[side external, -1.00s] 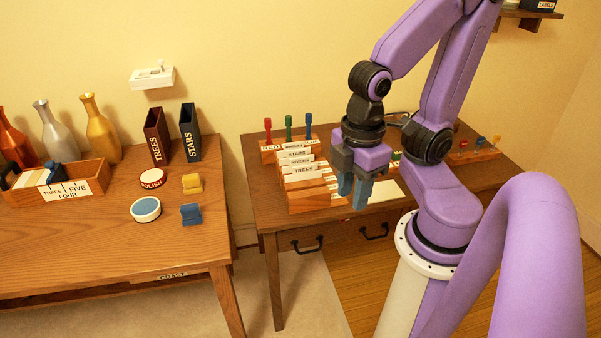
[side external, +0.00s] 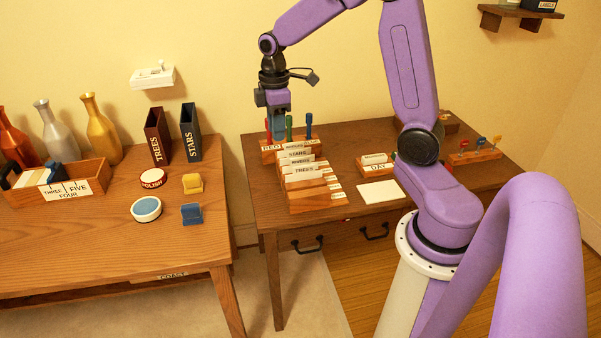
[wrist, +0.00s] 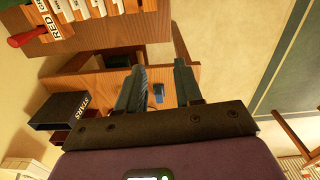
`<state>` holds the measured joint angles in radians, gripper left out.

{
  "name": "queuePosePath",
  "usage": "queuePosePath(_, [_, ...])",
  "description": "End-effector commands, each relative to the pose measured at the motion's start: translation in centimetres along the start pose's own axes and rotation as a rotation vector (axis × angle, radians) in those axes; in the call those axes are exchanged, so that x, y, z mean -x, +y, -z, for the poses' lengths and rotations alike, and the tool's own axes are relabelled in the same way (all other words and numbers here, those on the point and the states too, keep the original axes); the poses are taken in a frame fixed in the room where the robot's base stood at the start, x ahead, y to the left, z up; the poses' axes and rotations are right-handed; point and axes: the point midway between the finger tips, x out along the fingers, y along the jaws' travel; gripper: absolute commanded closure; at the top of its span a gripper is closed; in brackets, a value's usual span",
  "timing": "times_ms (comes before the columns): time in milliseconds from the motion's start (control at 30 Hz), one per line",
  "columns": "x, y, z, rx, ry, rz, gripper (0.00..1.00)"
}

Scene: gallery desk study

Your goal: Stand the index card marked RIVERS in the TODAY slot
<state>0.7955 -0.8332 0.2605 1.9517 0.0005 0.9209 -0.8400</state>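The wooden card rack (side external: 318,207) stands on the right desk with several white-tabbed cards. A card that seems to read RIVERS (side external: 300,162) stands between the STARS card (side external: 296,154) and the TREES card (side external: 304,170). A small wooden holder (side external: 378,169) with a label ending in DAY stands to the right; something white shows along its top. My gripper (side external: 277,134) is at the rack's back left, by the red handle.
Red (wrist: 28,37), green (side external: 289,127) and blue (side external: 309,125) handles stand upright behind the cards. A blank white sheet (side external: 381,192) lies before the holder. A block with coloured pegs (side external: 474,156) is farther right. A gap separates the left desk (side external: 100,235).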

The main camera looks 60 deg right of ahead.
Motion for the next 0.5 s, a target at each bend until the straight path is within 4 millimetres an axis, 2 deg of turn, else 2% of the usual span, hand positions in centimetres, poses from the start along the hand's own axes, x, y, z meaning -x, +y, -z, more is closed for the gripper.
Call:
queuePosePath(33, [-0.5,2.1,-1.1,-0.023,-0.003,0.003,0.65])
queuePosePath(200, [-1.8,7.8,-5.0,-0.06,-0.005,0.005,0.65])
queuePosePath(333, [-2.6,10.7,-8.0,-0.08,-0.006,0.006,0.65])
queuePosePath(500, [-3.1,12.5,-10.2,-0.091,-0.006,0.006,0.65])
